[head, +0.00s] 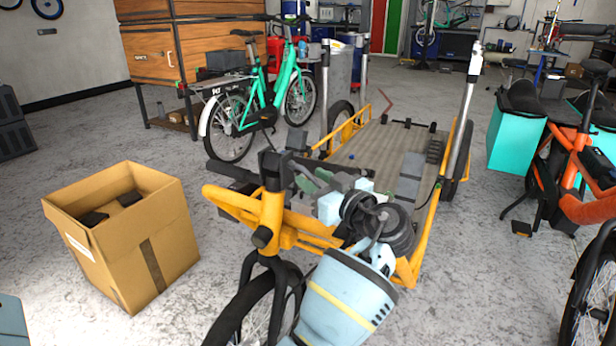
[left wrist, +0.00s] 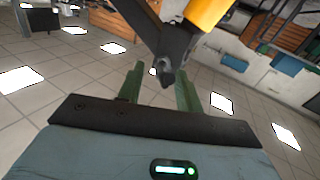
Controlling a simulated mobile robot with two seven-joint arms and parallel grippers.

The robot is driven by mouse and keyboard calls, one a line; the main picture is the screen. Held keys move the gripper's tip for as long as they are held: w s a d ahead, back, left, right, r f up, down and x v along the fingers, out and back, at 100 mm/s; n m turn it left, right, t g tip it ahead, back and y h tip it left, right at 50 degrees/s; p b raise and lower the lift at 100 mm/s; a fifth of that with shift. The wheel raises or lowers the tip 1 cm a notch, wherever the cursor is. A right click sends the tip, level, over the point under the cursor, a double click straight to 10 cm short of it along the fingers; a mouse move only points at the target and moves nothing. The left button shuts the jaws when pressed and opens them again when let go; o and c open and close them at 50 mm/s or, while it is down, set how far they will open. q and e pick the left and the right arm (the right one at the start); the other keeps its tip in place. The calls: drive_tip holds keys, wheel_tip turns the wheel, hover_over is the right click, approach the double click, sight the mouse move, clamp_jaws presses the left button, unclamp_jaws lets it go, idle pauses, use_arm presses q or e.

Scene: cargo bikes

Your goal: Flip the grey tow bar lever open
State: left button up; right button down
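The yellow cargo bike frame (head: 273,215) stands in the middle of the head view, with a dark clamp (head: 270,165) on its front tube. In the left wrist view, a dark grey pointed part (left wrist: 170,48), which looks like the lever, hangs beside a yellow tube (left wrist: 207,10). My left gripper (head: 308,180) is right of the clamp; its green fingers also show in the left wrist view (left wrist: 160,88). They are apart, with the grey tip appearing between them. I cannot tell whether they touch it. My right gripper is not in view.
An open cardboard box (head: 150,240) stands on the floor at left. The flat cargo deck (head: 390,145) lies behind my gripper, with upright posts around it. A green bike (head: 285,75) stands behind, and an orange bike (head: 580,205) at right. Floor between is clear.

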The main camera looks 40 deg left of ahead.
use_arm(q)
drive_tip(key=shift+x, duration=1.5)
